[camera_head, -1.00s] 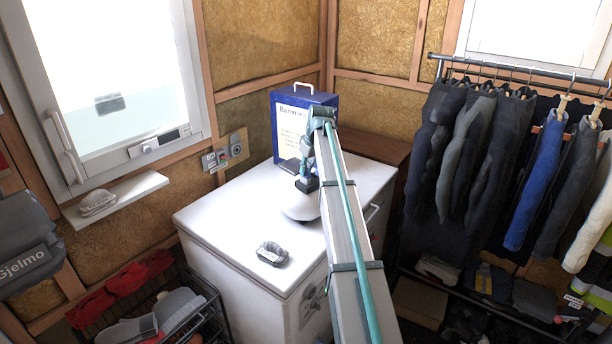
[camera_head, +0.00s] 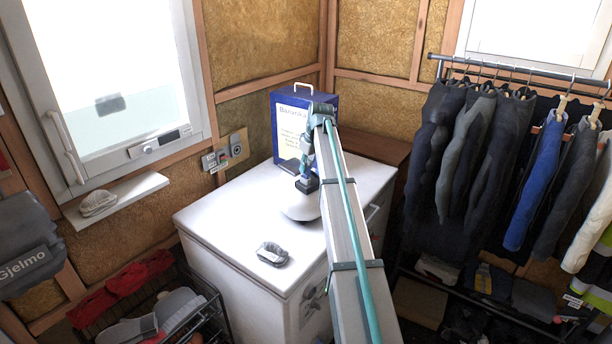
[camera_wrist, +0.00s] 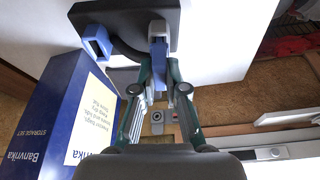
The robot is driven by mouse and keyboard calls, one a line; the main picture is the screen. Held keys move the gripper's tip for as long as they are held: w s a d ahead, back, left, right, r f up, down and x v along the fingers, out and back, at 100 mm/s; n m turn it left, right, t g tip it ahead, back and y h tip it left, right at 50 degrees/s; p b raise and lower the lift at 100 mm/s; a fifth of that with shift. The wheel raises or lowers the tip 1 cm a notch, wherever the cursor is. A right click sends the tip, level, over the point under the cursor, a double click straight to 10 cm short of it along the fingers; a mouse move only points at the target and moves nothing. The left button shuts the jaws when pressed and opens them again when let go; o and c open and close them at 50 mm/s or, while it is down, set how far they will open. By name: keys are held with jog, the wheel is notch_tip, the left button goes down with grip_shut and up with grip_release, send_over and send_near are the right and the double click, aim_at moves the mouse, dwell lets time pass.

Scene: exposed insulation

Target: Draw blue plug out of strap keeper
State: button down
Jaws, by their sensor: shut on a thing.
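In the wrist view a dark block (camera_wrist: 110,16) lies over the white top. A blue part that looks like the plug (camera_wrist: 159,62) sits between the fingertips of my gripper (camera_wrist: 159,76), which is shut on it. A light grey piece (camera_wrist: 158,28) adjoins its far end. A square blue loop (camera_wrist: 97,42), possibly the strap keeper, sits at the block's left edge, apart from my gripper. A black strap or cable (camera_wrist: 125,48) curves from near the loop toward the plug. In the head view my gripper (camera_head: 305,172) is small, above the dark block (camera_head: 307,185); the plug is too small to make out.
A blue storage box (camera_head: 288,104) stands behind on the white chest (camera_head: 225,215); in the wrist view the box (camera_wrist: 50,120) is close at left. A small grey object (camera_head: 272,253) lies near the chest's front. The chest's left part is clear. Clothes (camera_head: 480,150) hang at right.

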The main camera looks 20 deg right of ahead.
jog(key=shift+r, duration=0.2)
jog(key=shift+r+p, duration=0.7)
jog(key=shift+r, duration=0.65)
